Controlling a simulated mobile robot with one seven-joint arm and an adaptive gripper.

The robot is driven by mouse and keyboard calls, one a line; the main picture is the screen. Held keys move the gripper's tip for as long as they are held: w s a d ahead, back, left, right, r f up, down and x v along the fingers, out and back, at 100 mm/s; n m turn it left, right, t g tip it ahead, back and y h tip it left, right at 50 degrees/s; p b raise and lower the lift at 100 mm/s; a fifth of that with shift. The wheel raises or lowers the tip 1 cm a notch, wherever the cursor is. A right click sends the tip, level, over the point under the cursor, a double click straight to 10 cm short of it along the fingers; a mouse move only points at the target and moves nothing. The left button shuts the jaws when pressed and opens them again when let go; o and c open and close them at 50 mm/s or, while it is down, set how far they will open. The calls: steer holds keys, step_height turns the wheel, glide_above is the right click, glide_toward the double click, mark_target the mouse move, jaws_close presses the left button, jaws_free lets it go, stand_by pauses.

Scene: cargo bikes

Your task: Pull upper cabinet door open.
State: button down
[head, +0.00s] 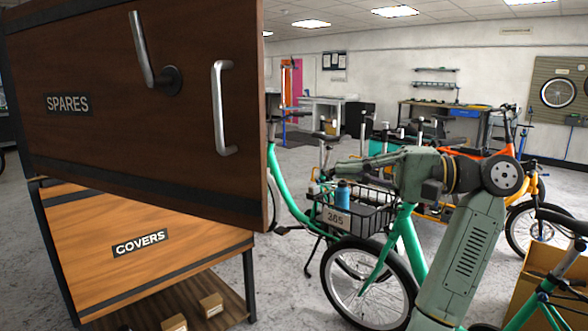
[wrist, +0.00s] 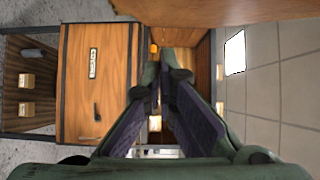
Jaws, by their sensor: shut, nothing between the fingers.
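The upper cabinet door (head: 120,150), dark brown and labelled SPARES, stands swung out in the head view. It carries a lever handle (head: 145,55) and a metal pull handle (head: 218,108). In the wrist view, a brown wood panel that looks like this door (wrist: 220,9) crosses the top edge. The upper compartment (wrist: 204,52) shows open beyond my fingers, with small items inside. My gripper (head: 342,167) is right of the door's free edge, apart from the handles. In the wrist view my gripper (wrist: 165,62) has its fingers together and empty, pointing toward the opening.
The lower COVERS panel (head: 185,225) looks closed; below it an open shelf holds small boxes (head: 211,304). A green cargo bike (head: 372,285) with a basket stands behind my arm. Other bikes and benches stand farther back. Grey floor shows between cabinet and bike.

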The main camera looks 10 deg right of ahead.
steer(key=a+p, duration=0.3)
steer(key=a, duration=0.9)
steer(key=shift+f+p, duration=0.2)
steer(key=shift+p, duration=0.2)
steer(key=shift+s, duration=0.1)
